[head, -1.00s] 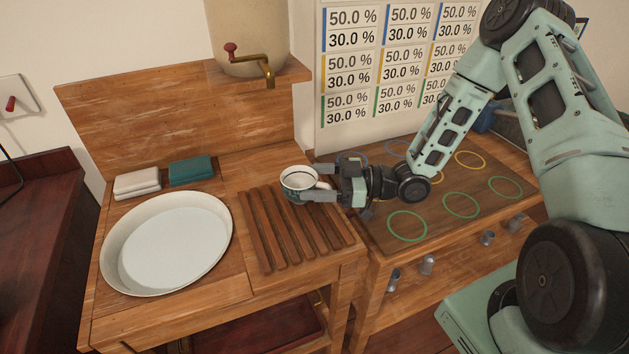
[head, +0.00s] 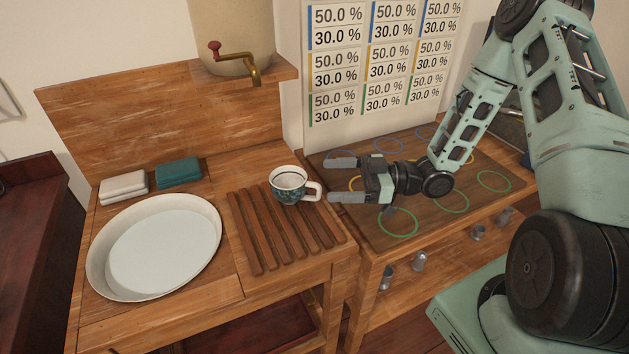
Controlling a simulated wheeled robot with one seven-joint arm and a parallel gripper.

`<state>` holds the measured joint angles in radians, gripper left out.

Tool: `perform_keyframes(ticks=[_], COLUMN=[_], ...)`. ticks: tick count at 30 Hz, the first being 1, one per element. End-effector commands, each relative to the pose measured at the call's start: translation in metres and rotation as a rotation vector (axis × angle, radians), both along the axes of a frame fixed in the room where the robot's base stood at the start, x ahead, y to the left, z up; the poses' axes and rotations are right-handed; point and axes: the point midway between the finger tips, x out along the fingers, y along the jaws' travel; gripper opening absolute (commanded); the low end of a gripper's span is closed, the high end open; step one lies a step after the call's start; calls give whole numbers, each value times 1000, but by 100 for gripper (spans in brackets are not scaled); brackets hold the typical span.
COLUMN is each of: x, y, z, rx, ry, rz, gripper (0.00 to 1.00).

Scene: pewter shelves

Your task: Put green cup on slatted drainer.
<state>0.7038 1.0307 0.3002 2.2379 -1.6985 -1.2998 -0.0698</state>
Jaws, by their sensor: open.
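The green cup (head: 288,188) has a white inside and rim, a dark green patterned outside and a white handle on its right. It stands upright on the far right part of the slatted drainer (head: 262,240), a set of reddish-brown wooden slats on the counter. My gripper (head: 344,180) is open and empty, to the right of the cup. Its two fingers point left toward the cup, and the nearer fingertip lies close to the handle. I cannot tell whether that finger touches the handle.
A wide white basin (head: 158,245) sits left of the drainer. A tank with a brass tap (head: 240,60) stands on a ledge above. On the right is a board with coloured rings (head: 453,202).

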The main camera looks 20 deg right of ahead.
Motion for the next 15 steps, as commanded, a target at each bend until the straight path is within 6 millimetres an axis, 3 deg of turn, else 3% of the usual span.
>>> perform_keyframes(ticks=[6, 15], x=[-13, -18], y=[-32, -43], z=[-1, 0], rx=[-2, -1], ry=[0, 1], rz=[-2, 1], gripper=[88, 88])
